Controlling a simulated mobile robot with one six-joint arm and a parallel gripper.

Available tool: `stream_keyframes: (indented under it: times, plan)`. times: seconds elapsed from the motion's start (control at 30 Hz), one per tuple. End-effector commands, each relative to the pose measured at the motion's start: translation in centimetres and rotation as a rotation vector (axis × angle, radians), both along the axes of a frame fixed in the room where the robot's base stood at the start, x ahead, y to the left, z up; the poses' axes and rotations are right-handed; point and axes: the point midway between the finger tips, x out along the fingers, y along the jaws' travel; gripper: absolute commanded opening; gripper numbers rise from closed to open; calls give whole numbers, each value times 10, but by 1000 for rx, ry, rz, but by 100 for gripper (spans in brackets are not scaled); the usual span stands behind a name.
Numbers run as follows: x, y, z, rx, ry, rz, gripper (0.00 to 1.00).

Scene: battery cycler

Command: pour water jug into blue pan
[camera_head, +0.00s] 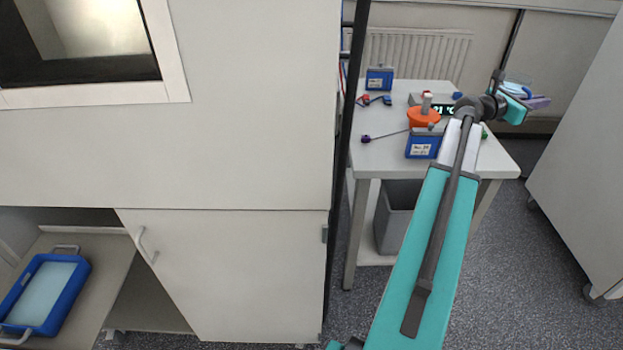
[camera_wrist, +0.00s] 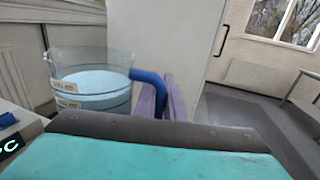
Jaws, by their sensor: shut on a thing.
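The water jug (camera_wrist: 92,82) is clear, with pale blue water, labels on its side and a blue handle. It looks upright in the wrist view. My gripper (camera_wrist: 168,98) has purple fingers shut on the blue handle. In the head view, my gripper (camera_head: 537,102) is beyond the white table's right part, and the jug (camera_head: 518,88) is mostly hidden behind my wrist. I cannot tell whether the jug touches the table. The blue pan (camera_head: 74,303) lies far from it at the lower left, with a pale inside and grey handles.
The white table (camera_head: 385,155) holds blue battery boxes (camera_head: 423,144), an orange item (camera_head: 424,117) and a device with a lit display (camera_head: 443,109). A large white cabinet (camera_head: 250,120) stands between table and pan. The pan rests on a low shelf (camera_head: 98,278). A grey bin (camera_head: 397,215) is under the table.

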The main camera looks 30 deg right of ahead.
Motion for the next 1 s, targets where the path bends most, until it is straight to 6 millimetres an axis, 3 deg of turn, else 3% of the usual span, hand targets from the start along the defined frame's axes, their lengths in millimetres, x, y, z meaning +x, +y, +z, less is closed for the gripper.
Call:
stream_keyframes:
  times: [0.03,0.3,1.0]
  plan:
    - [0,0,10,-2,0,0,0]
    - [0,0,26,-2,0,0,0]
    - [0,0,29,-2,0,0,0]
